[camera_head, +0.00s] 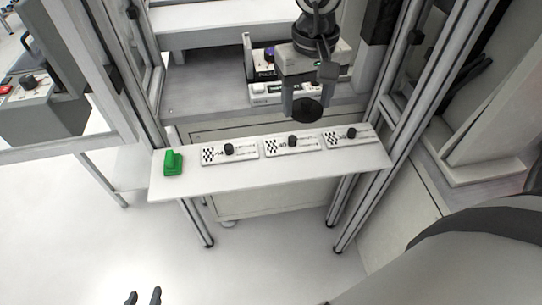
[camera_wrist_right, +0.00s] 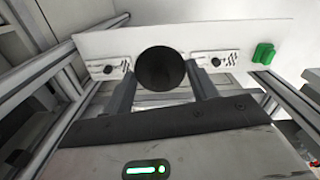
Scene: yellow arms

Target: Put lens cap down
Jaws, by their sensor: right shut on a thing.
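The lens cap (camera_head: 306,110) is a round black disc. My right gripper (camera_head: 304,101) is shut on it and holds it above the far edge of the white shelf (camera_head: 270,174). In the right wrist view the cap (camera_wrist_right: 160,69) sits between the two fingertips of my right gripper (camera_wrist_right: 160,80), its round face showing and part of the shelf hidden behind it. My left gripper (camera_head: 144,298) shows only its fingertips at the bottom edge of the head view, with a gap between them and nothing in it.
Three white plates with checker marks and black knobs lie on the shelf: left (camera_head: 229,151), middle (camera_head: 291,144) and right (camera_head: 351,136). A green object (camera_head: 173,162) stands at the shelf's left end. Metal frame posts (camera_head: 374,150) flank the shelf. The shelf's front strip is clear.

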